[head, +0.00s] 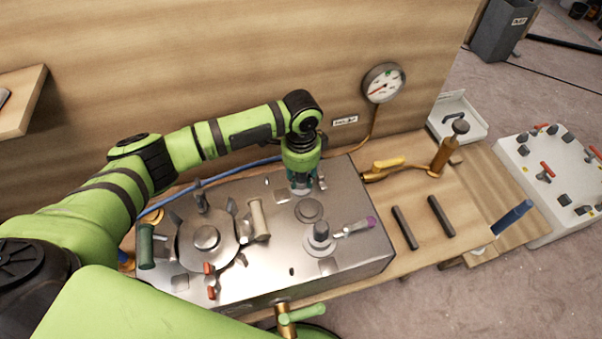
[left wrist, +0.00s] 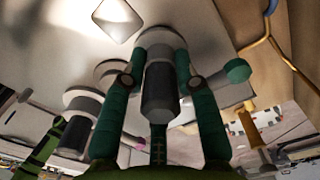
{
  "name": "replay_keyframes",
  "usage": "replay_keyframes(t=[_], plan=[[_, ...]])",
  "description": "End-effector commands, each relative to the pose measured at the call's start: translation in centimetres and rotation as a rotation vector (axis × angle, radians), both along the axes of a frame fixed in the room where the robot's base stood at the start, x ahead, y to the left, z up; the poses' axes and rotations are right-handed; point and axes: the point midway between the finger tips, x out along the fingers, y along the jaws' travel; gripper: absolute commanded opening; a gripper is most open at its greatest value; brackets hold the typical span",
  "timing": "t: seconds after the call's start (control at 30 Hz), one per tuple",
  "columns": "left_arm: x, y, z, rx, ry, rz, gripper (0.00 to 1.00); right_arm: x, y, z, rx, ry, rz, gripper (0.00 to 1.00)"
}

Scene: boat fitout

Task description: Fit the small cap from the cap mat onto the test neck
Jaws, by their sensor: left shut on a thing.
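My left gripper (head: 302,188) points down over the back right part of the steel box top. In the left wrist view its green fingers (left wrist: 158,85) are shut on a grey cylindrical piece (left wrist: 160,95) with a dark end, which stands against the steel top. I cannot tell whether this piece is the small cap. In front of the gripper are a flat round disc (head: 309,209) and an upright grey neck (head: 320,236); I cannot tell which fitting is the test neck. I cannot identify the cap mat. My right gripper is not in view.
A lever with a purple tip (head: 357,228) lies beside the neck. A large round hatch (head: 207,237) is on the left. A gauge (head: 383,82), brass pump (head: 443,153) and two dark bars (head: 405,228) are right. A white board (head: 546,172) carries several small dark pieces.

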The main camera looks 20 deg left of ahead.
Motion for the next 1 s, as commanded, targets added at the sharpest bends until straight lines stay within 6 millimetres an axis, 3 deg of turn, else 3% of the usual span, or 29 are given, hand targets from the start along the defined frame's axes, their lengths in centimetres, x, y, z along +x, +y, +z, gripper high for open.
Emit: replay_keyframes(t=[0.33,0.37,0.4,0.43,0.67,0.8,1.0], plan=[[0.01,-0.04,-0.1,-0.001,0.0,0.0,0.0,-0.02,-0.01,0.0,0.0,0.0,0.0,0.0],[0.01,-0.04,-0.1,-0.001,0.0,0.0,0.35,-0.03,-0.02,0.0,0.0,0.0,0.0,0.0],[0.01,-0.04,-0.1,-0.001,0.0,0.0,0.51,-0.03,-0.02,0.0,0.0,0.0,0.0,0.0],[0.0,-0.03,-0.1,-0.001,0.0,0.0,0.58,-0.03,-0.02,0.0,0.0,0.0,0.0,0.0],[-0.01,-0.04,-0.1,-0.001,0.0,0.0,0.58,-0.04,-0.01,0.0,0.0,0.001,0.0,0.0],[-0.01,-0.02,-0.12,0.0,0.0,0.0,0.86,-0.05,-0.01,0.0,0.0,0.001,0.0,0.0],[-0.01,-0.02,-0.12,0.0,0.0,0.0,0.86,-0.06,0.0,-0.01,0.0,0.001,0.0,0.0]])
